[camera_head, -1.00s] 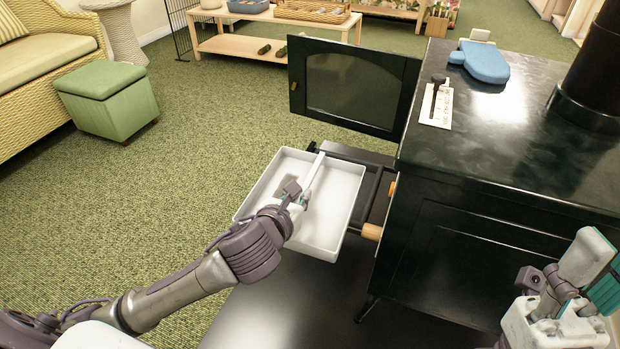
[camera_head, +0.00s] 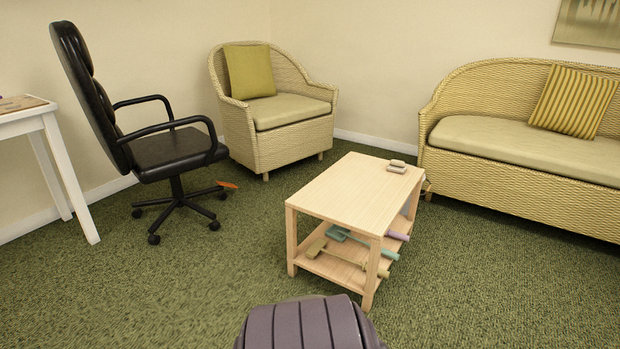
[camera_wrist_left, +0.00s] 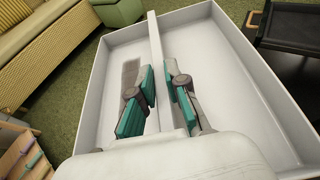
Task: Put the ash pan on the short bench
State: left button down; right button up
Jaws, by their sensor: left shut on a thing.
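The ash pan (camera_wrist_left: 240,60) is a white, shallow rectangular pan with a bar across its middle. It fills much of the left wrist view and is out of the head view. My left gripper (camera_wrist_left: 163,98) is shut on the bar, one teal-padded finger on each side. A low pale wooden bench (camera_head: 350,188) with a lower shelf stands in the middle of the head view; it looks like the short bench. Two small grey blocks (camera_head: 397,166) lie at its far right corner. Its middle top is bare. My right gripper is in neither current view.
Several coloured-handled tools (camera_head: 340,235) lie on the bench's lower shelf, some sticking out. A black office chair (camera_head: 175,150), a wicker armchair (camera_head: 280,115) and a wicker sofa (camera_head: 520,145) stand around it. Carpet is clear in front. A dark tray-like part (camera_wrist_left: 290,28) is beside the pan.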

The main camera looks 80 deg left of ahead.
aim_at(364, 194)
jog(key=i+j+u, duration=0.1)
jog(key=j+u, duration=0.2)
jog(key=i+j+u, duration=0.15)
jog(key=j+u, duration=0.2)
jog(key=i+j+u, duration=0.15)
jog(key=j+u, duration=0.15)
jog(key=i+j+u, duration=0.3)
jog(key=i+j, duration=0.3)
jog(key=j, duration=0.2)
